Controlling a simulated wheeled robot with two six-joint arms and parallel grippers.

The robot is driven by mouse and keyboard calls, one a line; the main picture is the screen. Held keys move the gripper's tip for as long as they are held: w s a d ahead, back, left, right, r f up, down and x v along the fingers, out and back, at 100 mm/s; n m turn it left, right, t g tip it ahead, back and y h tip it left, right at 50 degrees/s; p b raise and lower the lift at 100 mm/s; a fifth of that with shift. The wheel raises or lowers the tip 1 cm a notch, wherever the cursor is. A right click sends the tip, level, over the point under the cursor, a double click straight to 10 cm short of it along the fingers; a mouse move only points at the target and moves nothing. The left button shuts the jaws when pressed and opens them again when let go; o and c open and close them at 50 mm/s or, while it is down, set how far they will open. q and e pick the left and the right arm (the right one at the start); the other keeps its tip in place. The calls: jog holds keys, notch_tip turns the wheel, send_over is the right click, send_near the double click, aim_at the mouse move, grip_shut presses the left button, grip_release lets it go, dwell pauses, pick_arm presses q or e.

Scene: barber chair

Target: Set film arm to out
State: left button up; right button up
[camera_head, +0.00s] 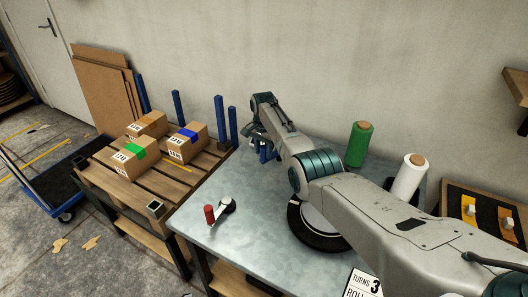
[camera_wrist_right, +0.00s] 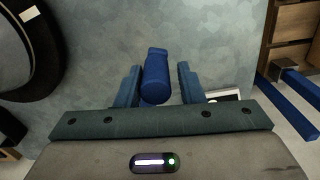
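A blue cylindrical handle (camera_wrist_right: 155,78), which may be the film arm's grip, stands between the fingers of my right gripper (camera_wrist_right: 157,85) in the right wrist view. The fingers are apart on either side of it. The left finger is close to the handle and a gap shows at the right finger. In the head view my right gripper (camera_head: 264,150) is at the back left of the metal table, and my arm hides much of the handle and its mount. My left gripper is not in view.
A pallet (camera_head: 110,178) with three cartons stands left, with blue posts (camera_head: 219,120) behind.

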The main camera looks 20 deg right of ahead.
jog(key=shift+o, duration=0.9)
jog(key=shift+w+a+f, duration=0.1)
jog(key=shift+f, duration=0.05)
notch_tip(320, 180, up, 11)
jog(key=shift+f+b, duration=0.15)
jog(key=shift+b, duration=0.3)
